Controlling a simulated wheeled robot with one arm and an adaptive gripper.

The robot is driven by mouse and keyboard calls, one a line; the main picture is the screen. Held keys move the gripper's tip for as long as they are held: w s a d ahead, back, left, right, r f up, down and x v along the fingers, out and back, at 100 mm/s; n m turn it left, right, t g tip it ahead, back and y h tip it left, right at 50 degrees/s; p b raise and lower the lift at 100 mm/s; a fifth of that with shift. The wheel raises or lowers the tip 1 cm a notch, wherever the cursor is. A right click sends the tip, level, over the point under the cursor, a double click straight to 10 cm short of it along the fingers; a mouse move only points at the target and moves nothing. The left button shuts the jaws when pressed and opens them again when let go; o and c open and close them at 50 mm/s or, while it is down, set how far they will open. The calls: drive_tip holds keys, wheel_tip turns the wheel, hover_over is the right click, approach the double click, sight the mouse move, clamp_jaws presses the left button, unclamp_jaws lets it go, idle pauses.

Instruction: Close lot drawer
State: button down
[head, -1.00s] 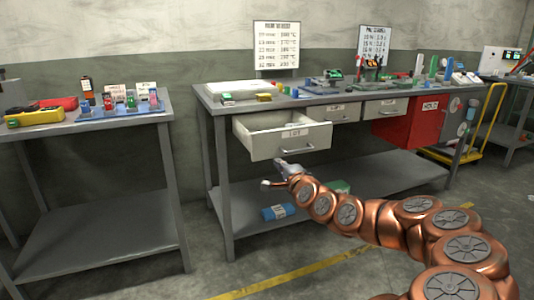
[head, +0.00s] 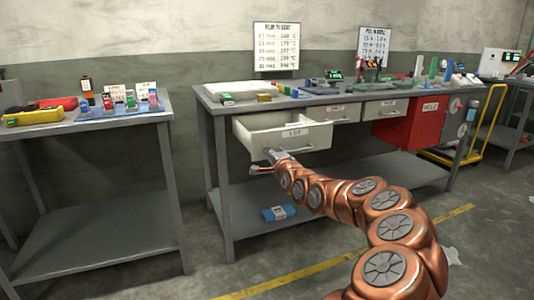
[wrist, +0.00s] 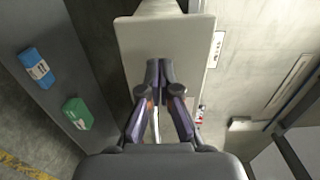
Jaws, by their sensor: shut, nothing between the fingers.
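The lot drawer (head: 290,140), a pale drawer with a "LOT" label and a bar handle, stands pulled out under the left end of the grey workbench (head: 330,98). My gripper (head: 268,151) is at the left part of its front face, left of the handle. In the wrist view the pale drawer front (wrist: 165,35) fills the upper middle. My gripper (wrist: 160,63) is shut and empty there, with its fingertips over the panel. They look at or very near it; I cannot tell whether they touch.
Two more drawers (head: 337,114) beside it are shut. A red bin (head: 412,124) hangs farther right. A blue pack (head: 278,213) and a green box (wrist: 77,112) lie on the lower shelf. A side table (head: 90,125) stands left, with a gap between.

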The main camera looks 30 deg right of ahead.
drive_tip(key=shift+w, duration=1.1)
drive_tip(key=shift+d, duration=0.2)
drive_tip(key=shift+w+a+r, duration=0.1)
drive_tip(key=shift+a, duration=0.05)
